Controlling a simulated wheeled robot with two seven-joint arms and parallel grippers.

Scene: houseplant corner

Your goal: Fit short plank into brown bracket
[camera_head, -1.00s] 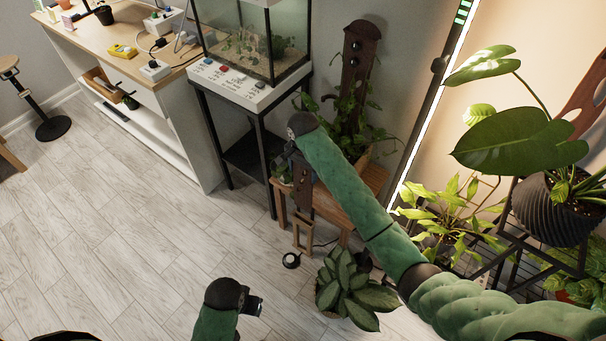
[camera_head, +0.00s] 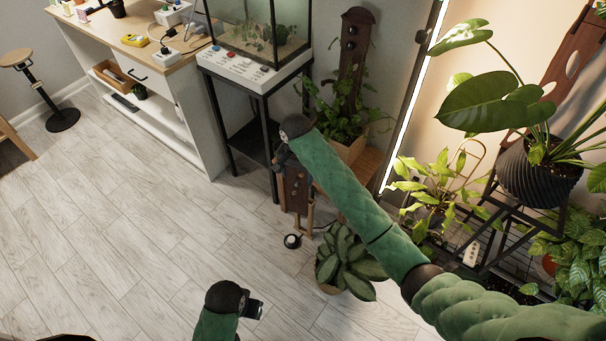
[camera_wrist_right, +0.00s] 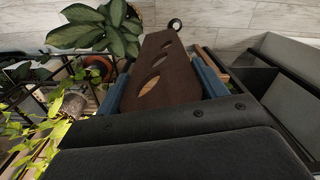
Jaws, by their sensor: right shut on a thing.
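My right gripper (camera_head: 284,155) is shut on a dark brown plank with leaf-shaped holes (camera_wrist_right: 160,68), probably the short plank. In the right wrist view, the gripper's blue fingers (camera_wrist_right: 163,88) grip its two side edges. In the head view the plank (camera_head: 296,188) hangs upright below my right wrist, in front of the wooden bench (camera_head: 370,163). A tall dark brown board with round knobs (camera_head: 353,58) stands against the wall behind a potted plant. I cannot make out which thing is the brown bracket. My left gripper (camera_head: 254,308) is low in the picture, apart from everything; its jaws are unclear.
A terrarium (camera_head: 262,35) stands on a black-legged stand (camera_head: 232,118) left of the plank. A leafy potted plant (camera_head: 345,262) and a small round dark thing (camera_head: 292,241) are on the floor nearby. More plants (camera_head: 540,170) crowd the right.

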